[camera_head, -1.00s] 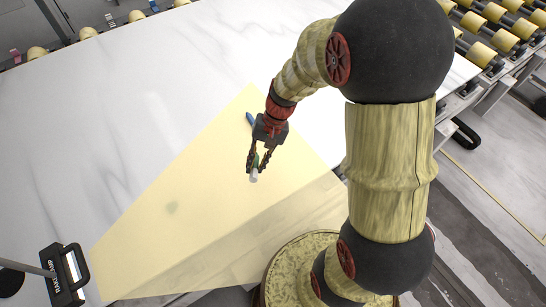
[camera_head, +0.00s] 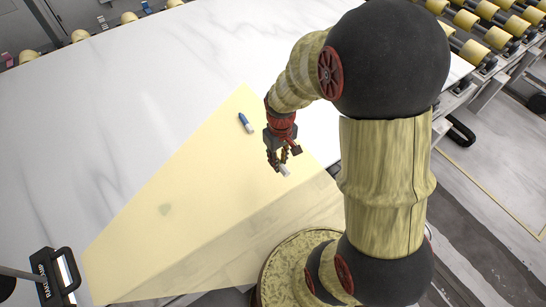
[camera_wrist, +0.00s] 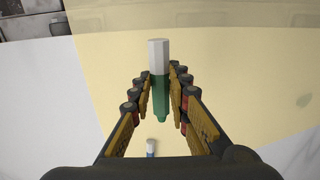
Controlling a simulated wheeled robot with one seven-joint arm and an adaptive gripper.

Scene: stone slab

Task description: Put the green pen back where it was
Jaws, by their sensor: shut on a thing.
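The green pen (camera_wrist: 160,95) has a green body and a white end. My gripper (camera_head: 281,162) is shut on it, and the wrist view shows the pen between the two fingers (camera_wrist: 160,90). In the head view only the pen's white end (camera_head: 284,169) shows clearly below the fingertips; the fingers hide the rest. I cannot tell whether the pen touches the surface. The gripper is over the right part of the yellow area (camera_head: 190,190) on the slab.
A blue pen with a white end (camera_head: 245,122) lies up and left of my gripper; it also shows low in the wrist view (camera_wrist: 151,148). A black object with lettering (camera_head: 55,276) stands at the lower left. The white slab (camera_head: 110,110) is mostly clear. Rollers (camera_head: 490,30) line the upper right.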

